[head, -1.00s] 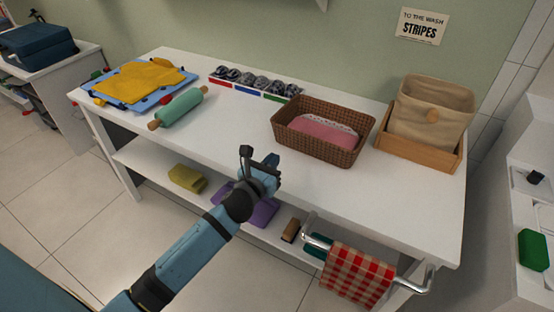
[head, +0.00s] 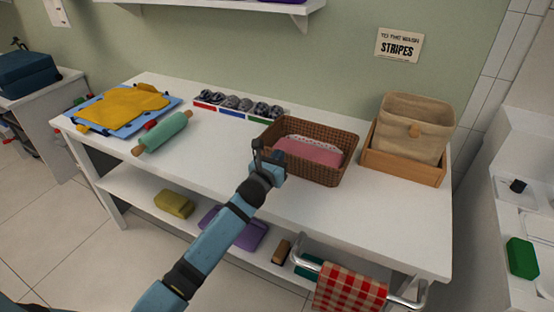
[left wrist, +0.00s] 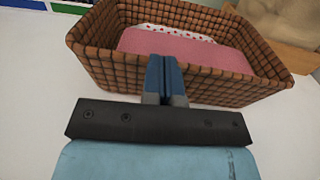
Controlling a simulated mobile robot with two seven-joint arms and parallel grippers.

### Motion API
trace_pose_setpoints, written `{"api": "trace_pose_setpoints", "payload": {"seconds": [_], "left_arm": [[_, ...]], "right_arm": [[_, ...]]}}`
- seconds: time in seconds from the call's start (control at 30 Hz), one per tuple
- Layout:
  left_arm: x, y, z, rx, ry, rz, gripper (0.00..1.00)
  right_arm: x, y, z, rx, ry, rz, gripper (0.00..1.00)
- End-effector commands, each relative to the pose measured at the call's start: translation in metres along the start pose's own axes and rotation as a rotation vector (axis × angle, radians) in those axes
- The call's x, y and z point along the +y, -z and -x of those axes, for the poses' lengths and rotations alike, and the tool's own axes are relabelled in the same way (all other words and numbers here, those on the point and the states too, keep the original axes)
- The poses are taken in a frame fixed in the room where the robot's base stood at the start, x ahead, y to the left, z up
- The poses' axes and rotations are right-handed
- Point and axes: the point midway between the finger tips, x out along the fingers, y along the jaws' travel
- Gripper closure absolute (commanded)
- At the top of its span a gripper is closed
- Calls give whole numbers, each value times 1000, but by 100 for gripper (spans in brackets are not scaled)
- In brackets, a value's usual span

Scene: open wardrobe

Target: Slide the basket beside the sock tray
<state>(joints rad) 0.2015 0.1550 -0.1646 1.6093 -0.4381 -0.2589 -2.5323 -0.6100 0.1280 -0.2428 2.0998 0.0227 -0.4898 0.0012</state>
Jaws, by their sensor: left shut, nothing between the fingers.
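The brown woven basket (head: 335,165) stands on the white table with a folded pink cloth (head: 308,151) inside. The sock tray (head: 240,108), with red, blue and green labels and several rolled grey socks, lies to its left and behind, near the wall. My left gripper (head: 272,160) is shut and empty at the basket's front left side. In the left wrist view the closed fingers (left wrist: 163,80) overlap the near wall of the basket (left wrist: 110,70); I cannot tell whether they touch it. My right gripper is not in view.
A beige fabric bin (head: 413,125) in a wooden tray (head: 405,168) stands right of the basket. A green rolling pin (head: 163,132) and yellow cloth (head: 135,104) lie at the left. A checked towel (head: 350,289) hangs at the front. The front tabletop is clear.

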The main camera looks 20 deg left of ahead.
Motion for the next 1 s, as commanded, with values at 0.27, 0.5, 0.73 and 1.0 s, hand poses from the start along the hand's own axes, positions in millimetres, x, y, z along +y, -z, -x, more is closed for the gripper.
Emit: {"api": "trace_pose_setpoints", "payload": {"seconds": [0.27, 0.5, 0.73, 1.0], "left_arm": [[0, 0, -20, -2, 1, -3, 100], [0, 2, -78, -2, 0, -4, 100], [0, 3, -129, -2, 0, -2, 100], [0, 1, -153, 0, 1, -1, 100]], "right_arm": [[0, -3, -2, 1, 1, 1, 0], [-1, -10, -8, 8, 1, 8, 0], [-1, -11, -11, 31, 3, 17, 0], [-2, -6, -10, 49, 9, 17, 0]]}}
